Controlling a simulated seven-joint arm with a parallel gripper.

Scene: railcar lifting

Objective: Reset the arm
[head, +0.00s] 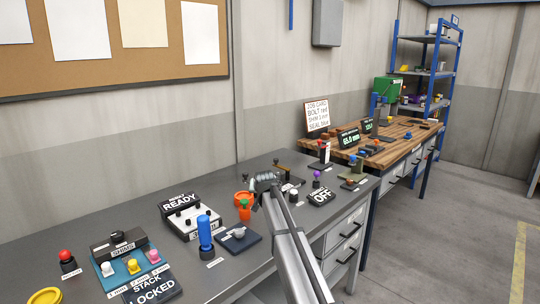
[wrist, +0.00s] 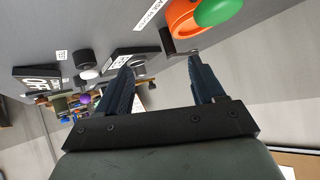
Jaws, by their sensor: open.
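My arm reaches in from the bottom of the head view over the grey bench (head: 110,242). My gripper is at the arm's far end, small and partly hidden there. In the wrist view my gripper (wrist: 158,78) shows two dark blue fingers spread apart with nothing between them.
A blue cylinder (head: 205,232) and a READY box (head: 181,215) stand left of the arm. An OFF sign (head: 321,197) stands right of it. A STACK LOCKED sign (head: 152,287) is at the front left. A wooden bench (head: 408,132) lies beyond. Open floor is at right.

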